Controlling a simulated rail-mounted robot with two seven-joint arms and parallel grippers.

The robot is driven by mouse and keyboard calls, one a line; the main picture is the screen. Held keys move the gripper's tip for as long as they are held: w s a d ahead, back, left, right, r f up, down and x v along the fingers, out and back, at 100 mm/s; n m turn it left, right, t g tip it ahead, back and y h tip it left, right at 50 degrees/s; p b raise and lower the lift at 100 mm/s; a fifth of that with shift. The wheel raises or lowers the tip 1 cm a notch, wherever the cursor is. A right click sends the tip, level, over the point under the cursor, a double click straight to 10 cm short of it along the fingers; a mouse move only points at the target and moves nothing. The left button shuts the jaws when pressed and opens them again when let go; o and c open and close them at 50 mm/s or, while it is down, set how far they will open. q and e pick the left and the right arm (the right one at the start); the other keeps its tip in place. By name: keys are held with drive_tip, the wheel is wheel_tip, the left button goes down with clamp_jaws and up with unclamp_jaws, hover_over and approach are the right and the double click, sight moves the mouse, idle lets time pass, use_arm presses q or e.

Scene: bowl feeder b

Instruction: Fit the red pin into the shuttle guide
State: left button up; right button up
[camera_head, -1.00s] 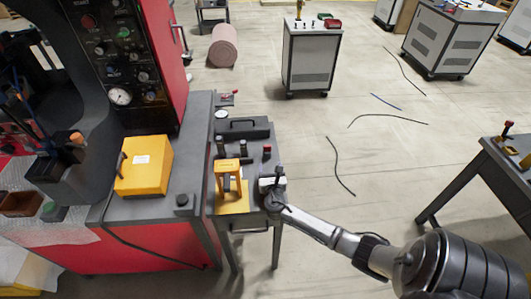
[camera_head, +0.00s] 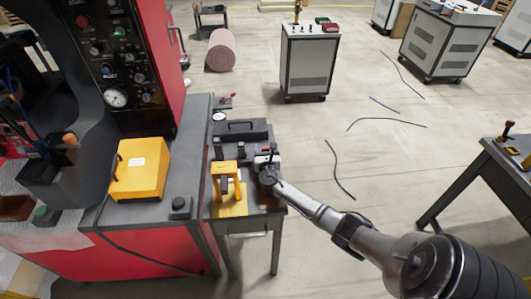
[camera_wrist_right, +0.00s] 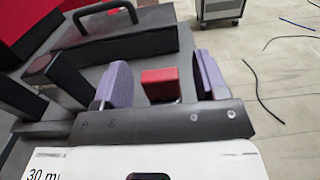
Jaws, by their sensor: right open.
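The red pin (camera_wrist_right: 160,84) shows its square red top between the two purple finger pads of my right gripper (camera_wrist_right: 162,78) in the wrist view. The gripper is open, with a visible gap on each side of the red top. The pin's lower part is mostly hidden. In the head view my right gripper (camera_head: 267,161) is over the right side of the small side bench. The yellow arch-shaped frame, likely the shuttle guide (camera_head: 224,169), stands upright on a yellow plate (camera_head: 231,203), left of the gripper. My left gripper is not in view.
Dark upright posts (camera_head: 217,149) and a black handled case (camera_head: 242,131) stand close by on the bench. A yellow box (camera_head: 140,169) sits on the red machine's table to the left. The floor right of the bench is open, with loose cables.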

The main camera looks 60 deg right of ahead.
sight(266, 147)
drive_tip(key=shift+d, duration=0.1)
drive_tip(key=shift+c, duration=0.4)
drive_tip(key=c, duration=0.9)
drive_tip(key=shift+c, duration=0.2)
drive_tip(key=shift+r+p, duration=0.3)
drive_tip(key=shift+r, duration=0.2)
wheel_tip(266, 147, up, 4)
drive_tip(key=shift+f+p, duration=0.25)
drive_tip(key=shift+p, duration=0.65)
drive_tip(key=s+a+r+p, duration=0.4)
drive_tip(key=s+a+r, duration=0.2)
drive_tip(key=s, duration=0.4)
drive_tip(key=shift+r, duration=0.25)
